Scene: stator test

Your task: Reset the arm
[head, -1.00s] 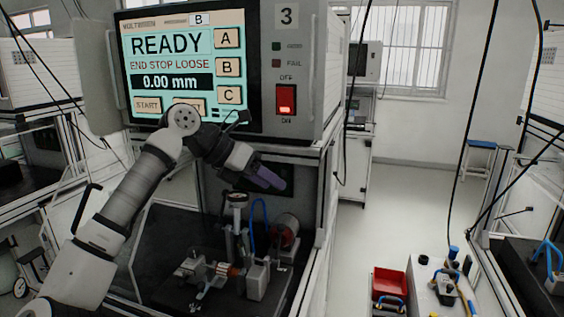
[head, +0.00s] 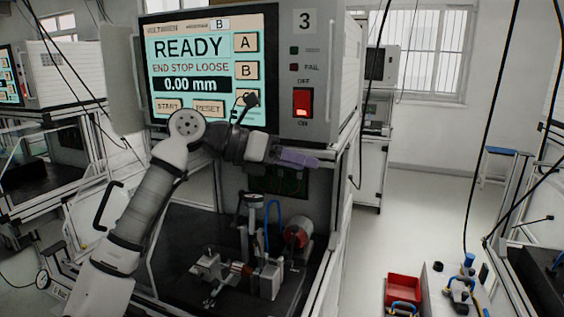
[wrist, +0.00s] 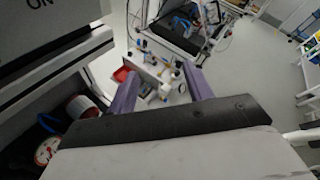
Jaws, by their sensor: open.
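My gripper (head: 299,159) is raised in front of test machine 3, below the screen and its power switch. It points to the right. In the wrist view its two purple fingers (wrist: 162,88) stand apart with nothing held between them. The screen (head: 205,65) reads READY, END STOP LOOSE and 0.00 mm, with START, RESET, A, B and C buttons. My arm covers part of the screen's lower edge. The red power switch (head: 302,102) is on the panel to the right of the screen.
A red bin (head: 403,289) and a white-topped cart (head: 436,290) stand at the lower right. Open floor (head: 410,220) lies behind them.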

